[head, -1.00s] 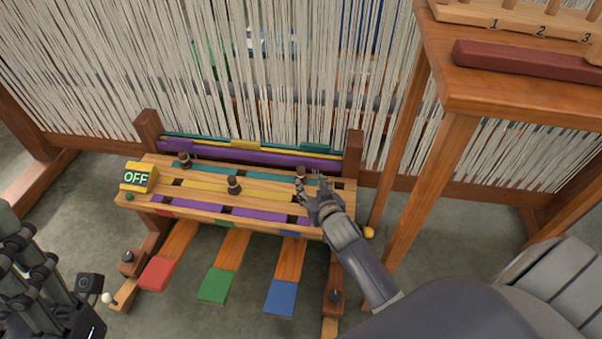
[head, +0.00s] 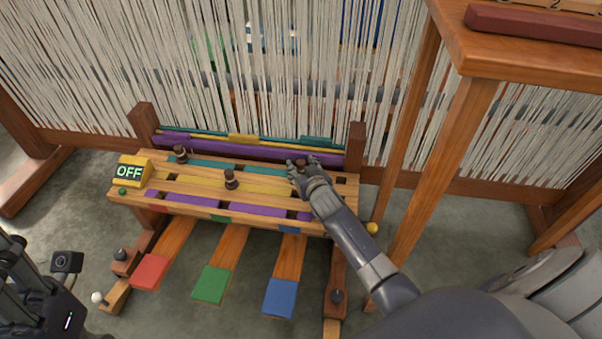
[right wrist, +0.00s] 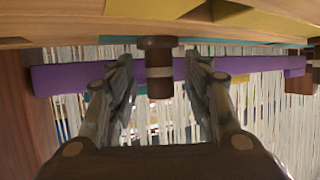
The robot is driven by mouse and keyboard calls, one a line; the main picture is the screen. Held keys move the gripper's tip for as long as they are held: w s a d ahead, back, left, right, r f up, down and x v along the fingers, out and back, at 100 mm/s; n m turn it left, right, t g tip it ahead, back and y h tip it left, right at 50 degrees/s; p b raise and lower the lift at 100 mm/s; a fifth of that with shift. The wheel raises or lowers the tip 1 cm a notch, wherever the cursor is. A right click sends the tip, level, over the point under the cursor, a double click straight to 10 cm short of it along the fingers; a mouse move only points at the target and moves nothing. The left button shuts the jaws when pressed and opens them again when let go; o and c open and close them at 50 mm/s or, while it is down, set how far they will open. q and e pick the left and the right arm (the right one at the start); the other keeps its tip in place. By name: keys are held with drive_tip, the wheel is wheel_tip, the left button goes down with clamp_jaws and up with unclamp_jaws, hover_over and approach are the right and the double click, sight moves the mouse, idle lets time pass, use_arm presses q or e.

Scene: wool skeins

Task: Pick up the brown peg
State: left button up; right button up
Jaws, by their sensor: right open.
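Three brown pegs stand in a slotted wooden board with teal, yellow and purple strips: one at the back left (head: 180,154), one in the middle (head: 230,180), and one at the right (head: 300,166). My right gripper (head: 303,164) is over the right peg and partly hides it. In the right wrist view this brown peg (right wrist: 160,82) shows between the two parted fingers of the right gripper (right wrist: 160,62), with a gap on each side. My left arm is at the lower left of the head view; its fingers cannot be made out clearly.
A yellow box reading OFF (head: 130,172) sits on the board's left end. Red (head: 150,271), green (head: 211,284) and blue (head: 280,297) pedals lie below. Pale hanging threads (head: 220,80) stand behind. A wooden stand (head: 450,150) rises close on the right.

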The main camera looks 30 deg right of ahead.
drive_tip(key=c, duration=0.9)
drive_tip(key=shift+r, duration=0.1)
